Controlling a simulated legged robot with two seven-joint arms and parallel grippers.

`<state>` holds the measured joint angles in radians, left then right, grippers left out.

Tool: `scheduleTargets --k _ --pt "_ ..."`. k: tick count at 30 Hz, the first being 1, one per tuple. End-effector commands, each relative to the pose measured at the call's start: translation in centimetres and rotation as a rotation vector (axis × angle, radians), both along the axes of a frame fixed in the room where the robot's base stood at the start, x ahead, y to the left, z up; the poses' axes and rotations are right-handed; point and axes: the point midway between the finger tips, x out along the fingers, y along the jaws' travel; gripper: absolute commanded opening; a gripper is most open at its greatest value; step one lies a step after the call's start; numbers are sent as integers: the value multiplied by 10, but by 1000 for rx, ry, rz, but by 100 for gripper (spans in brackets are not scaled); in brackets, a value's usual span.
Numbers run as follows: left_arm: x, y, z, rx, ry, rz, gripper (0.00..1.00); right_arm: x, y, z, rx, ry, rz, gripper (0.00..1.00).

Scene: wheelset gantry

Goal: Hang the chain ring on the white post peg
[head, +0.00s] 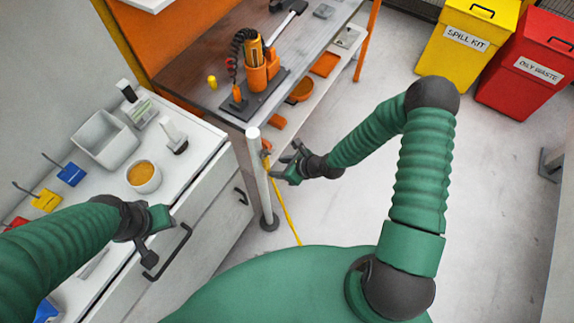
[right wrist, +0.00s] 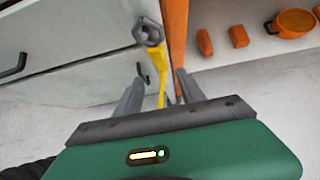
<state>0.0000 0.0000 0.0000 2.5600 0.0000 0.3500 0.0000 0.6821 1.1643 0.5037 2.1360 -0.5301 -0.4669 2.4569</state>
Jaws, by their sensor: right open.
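The white post (head: 262,180) stands upright at the table's near corner. A yellow chain (head: 286,216) runs from the post's upper part down to the floor; it also shows in the right wrist view (right wrist: 157,62). At the chain's top end is a grey ring-like piece (right wrist: 148,31); I cannot tell whether it sits on the peg. My right gripper (head: 284,161) is open just right of the post, its fingers toward the chain. In the right wrist view, the chain's lower part shows between the fingers, not gripped. My left gripper (head: 154,245) hangs over the drawer front; its jaw state is unclear.
A white cabinet (head: 198,208) with drawers stands left of the post, holding a bin (head: 105,140) and a cup (head: 143,176). A workbench (head: 205,72) with an orange tool (head: 260,72) is behind. Floor to the right (head: 490,200) is clear. Yellow (head: 465,45) and red bins (head: 525,65) stand far right.

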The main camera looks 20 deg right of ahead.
Motion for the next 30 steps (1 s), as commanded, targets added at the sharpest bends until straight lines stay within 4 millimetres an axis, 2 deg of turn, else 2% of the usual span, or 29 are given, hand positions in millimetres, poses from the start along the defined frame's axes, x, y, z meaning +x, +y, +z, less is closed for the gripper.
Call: scheduleTargets --k 5,15,18,27,30 --pt "0 0 2 0 0 0 36 -17 -17 26 0 -1 -6 47" --pt "0 0 18 0 0 0 36 -69 -59 99 0 -1 -7 47" --pt "0 0 23 0 0 0 36 -79 -66 111 1 2 -6 47" --pt "0 0 24 0 0 0 36 -87 -70 119 -4 3 6 47" --pt "0 0 24 0 0 0 36 -96 -68 112 -86 11 105 47"
